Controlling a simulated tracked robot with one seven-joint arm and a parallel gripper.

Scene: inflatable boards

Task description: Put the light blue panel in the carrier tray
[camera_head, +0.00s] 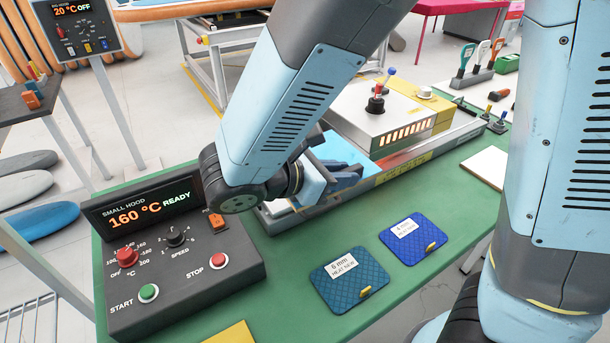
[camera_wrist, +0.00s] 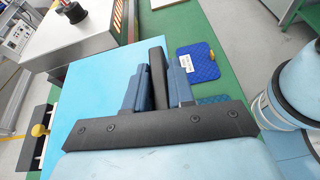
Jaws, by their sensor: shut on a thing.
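The light blue panel (camera_wrist: 95,95) is a large flat sheet beneath my gripper in the wrist view. Part of it (camera_head: 340,150) shows behind my gripper in the head view. My gripper (camera_wrist: 158,72) has blue fingers closed around a dark upright bar over the panel; the exact contact is partly hidden. In the head view my gripper (camera_head: 345,180) is low over the long grey metal bed (camera_head: 385,176), at its near left part. This bed looks like the carrier tray. I cannot tell whether the panel rests on it.
A white hood (camera_head: 385,122) stands over the bed. A control box (camera_head: 180,265) reads 160 °C READY. A teal mat (camera_head: 348,280) and a blue mat (camera_head: 414,238) lie on the green table (camera_head: 420,295). Hand tools (camera_head: 475,60) stand at the back right.

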